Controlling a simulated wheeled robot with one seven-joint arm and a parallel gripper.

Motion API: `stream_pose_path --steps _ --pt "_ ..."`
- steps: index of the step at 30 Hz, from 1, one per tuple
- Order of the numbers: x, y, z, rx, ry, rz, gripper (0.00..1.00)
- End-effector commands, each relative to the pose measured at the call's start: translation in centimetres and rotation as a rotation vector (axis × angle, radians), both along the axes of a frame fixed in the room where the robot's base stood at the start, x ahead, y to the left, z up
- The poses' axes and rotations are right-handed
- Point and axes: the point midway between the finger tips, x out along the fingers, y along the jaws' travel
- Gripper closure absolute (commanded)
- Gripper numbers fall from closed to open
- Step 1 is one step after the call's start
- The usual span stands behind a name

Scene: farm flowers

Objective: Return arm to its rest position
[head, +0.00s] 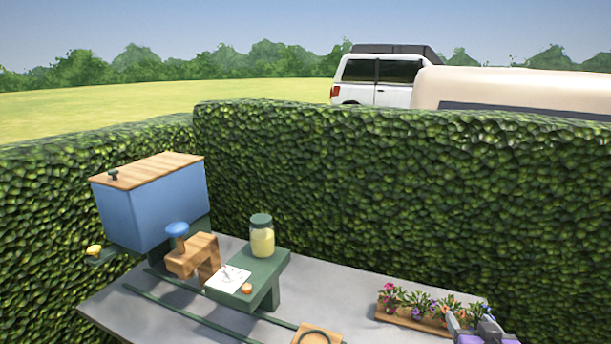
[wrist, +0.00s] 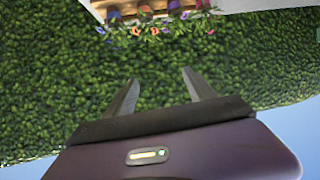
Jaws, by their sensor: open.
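My gripper (wrist: 162,90) is open in the wrist view, with two grey fingers apart and nothing between them. Behind the fingers is the hedge, and the flower planter lies beyond the fingertips at the top of that view. In the head view, a purple and grey part of my arm shows at the lower right edge, in front of the right end of the planter. The wooden planter (head: 400,318) holds several small pots of pink, purple and orange flowers (wrist: 150,22) and stands on the grey table.
A tall green hedge (head: 400,200) rises behind the grey table (head: 330,285). On the left are a blue box (head: 150,210) with a wooden lid, a wooden block with a blue knob (head: 177,230), a green stand (head: 268,275) with a jar (head: 262,238), and dark green rails (head: 190,315).

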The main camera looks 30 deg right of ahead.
Motion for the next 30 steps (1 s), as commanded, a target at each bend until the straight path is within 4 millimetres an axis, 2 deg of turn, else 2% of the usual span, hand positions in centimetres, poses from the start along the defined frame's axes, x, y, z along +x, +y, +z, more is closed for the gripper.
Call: stream_pose_path --steps 1,8,15,24,30 --pt "-0.4 2.5 -0.5 -0.027 -0.025 0.037 0.37" --pt "-3.2 12.4 -0.1 -0.128 -0.159 0.186 0.37" --pt "-8.6 21.9 1.0 -0.165 -0.258 0.341 0.37" --pt "-17.0 30.7 2.3 -0.125 -0.283 0.525 0.37" --pt "-22.3 34.2 1.2 -0.051 -0.184 0.632 0.37"
